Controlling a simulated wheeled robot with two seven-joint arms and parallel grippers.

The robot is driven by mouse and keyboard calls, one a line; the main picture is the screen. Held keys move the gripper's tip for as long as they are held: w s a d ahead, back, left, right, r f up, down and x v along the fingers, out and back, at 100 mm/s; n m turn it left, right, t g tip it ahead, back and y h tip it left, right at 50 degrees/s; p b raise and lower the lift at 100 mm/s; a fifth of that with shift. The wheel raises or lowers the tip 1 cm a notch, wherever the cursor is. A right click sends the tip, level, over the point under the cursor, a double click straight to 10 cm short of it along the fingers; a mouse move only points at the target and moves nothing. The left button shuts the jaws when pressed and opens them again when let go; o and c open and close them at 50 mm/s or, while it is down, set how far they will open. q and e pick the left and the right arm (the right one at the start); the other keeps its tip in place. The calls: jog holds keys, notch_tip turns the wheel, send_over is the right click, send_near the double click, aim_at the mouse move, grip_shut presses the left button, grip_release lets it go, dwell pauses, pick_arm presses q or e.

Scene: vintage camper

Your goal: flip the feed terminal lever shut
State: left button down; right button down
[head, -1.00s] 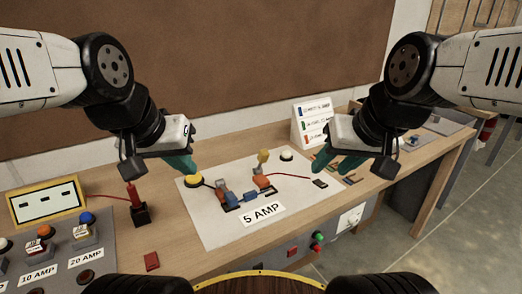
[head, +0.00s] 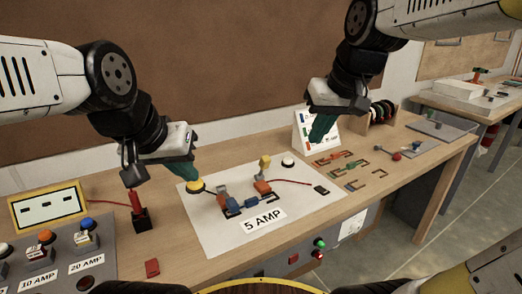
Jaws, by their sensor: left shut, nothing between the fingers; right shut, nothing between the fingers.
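A white board (head: 214,238) marked 5 AMP lies on the bench with a small circuit on it. An orange terminal (head: 262,187) sits at its middle, with a yellow-tipped lever (head: 264,163) standing up behind it. A red wire runs right from this terminal. I cannot tell for sure which is the feed terminal. My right gripper (head: 318,136) is shut, empty and raised in front of the sign.
A white sign card (head: 302,140) stands behind my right gripper. A white dome (head: 288,160) and a dark block (head: 321,190) sit at the board's right. A fuse panel (head: 62,262) and yellow meter (head: 46,203) fill the left. Coloured parts (head: 335,158) lie right of the board.

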jog(key=w+a+n+g, duration=0.2)
jog(key=w+a, duration=0.3)
jog(key=w, duration=0.7)
jog(key=n+g+h, duration=0.1)
jog(key=n, duration=0.1)
send_over(262, 169)
jog(key=w+a, duration=0.1)
jog(key=w, duration=0.4)
jog(key=s+x, duration=0.1)
jog(key=x, duration=0.4)
jog(key=shift+w+d, duration=0.1)
jog(key=shift+d, duration=0.05)
jog(key=f, duration=1.1)
jog(key=shift+s+d, duration=0.25)
jog(key=shift+s, duration=0.15)
jog(key=shift+s+d+f, duration=0.2)
jog(key=shift+s+f, duration=0.05)
jog(key=shift+s, duration=0.1)
